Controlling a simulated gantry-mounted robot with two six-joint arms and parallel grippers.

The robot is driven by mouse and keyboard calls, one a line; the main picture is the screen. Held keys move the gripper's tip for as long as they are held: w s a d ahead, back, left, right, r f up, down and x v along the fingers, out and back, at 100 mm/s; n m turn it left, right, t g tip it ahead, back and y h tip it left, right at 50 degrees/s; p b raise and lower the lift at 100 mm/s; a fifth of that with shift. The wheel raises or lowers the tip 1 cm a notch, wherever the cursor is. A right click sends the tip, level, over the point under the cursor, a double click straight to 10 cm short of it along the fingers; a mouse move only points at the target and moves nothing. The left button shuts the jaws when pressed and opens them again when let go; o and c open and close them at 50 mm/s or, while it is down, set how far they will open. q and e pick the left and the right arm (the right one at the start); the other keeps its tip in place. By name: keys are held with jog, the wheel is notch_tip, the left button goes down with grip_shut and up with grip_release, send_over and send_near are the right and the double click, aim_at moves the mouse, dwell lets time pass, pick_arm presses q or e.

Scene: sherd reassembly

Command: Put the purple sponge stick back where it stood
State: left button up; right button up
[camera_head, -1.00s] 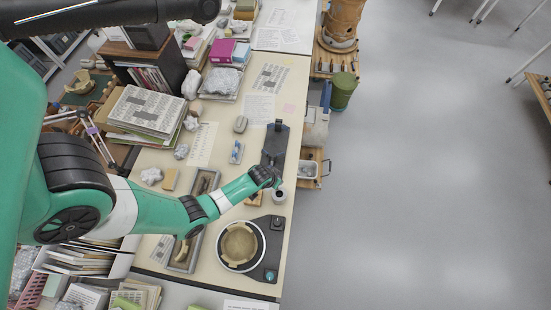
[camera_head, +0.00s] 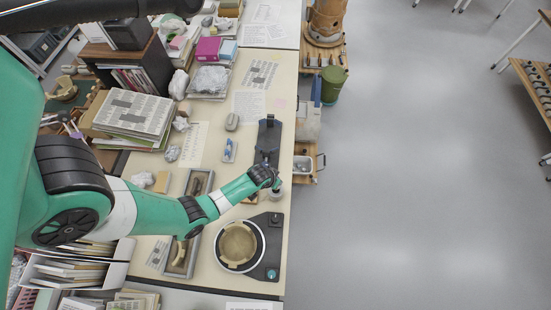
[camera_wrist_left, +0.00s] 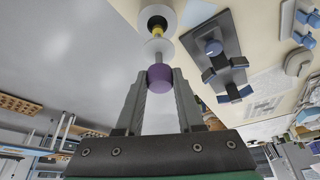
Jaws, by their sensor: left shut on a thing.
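My left gripper (camera_wrist_left: 159,88) is shut on the purple sponge stick (camera_wrist_left: 160,77); its purple sponge end sits between the fingertips in the left wrist view. Beyond the sponge, in line with it, are pale round discs and a yellow-and-black part (camera_wrist_left: 157,24); I cannot tell which of these belong to the stick. In the head view the left gripper (camera_head: 276,186) is beside the table's right edge, over a small whitish jar (camera_head: 277,194) that it partly covers. The stick cannot be made out in the head view. My right gripper is not in view.
A dark stand (camera_head: 268,140) lies just beyond the gripper, also in the wrist view (camera_wrist_left: 215,45). A round turntable (camera_head: 240,246) on a dark base is on the near side. Trays, books and papers fill the table's left.

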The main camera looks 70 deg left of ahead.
pick_arm(q)
jog(key=shift+f+b, duration=2.55)
jog(key=shift+f, duration=0.7)
jog(key=o, duration=1.1)
jog(key=shift+c, duration=0.2)
jog(key=shift+r, duration=0.1)
jog(key=p+v, duration=0.9)
jog(key=v, duration=0.2)
jog(key=shift+r, duration=0.2)
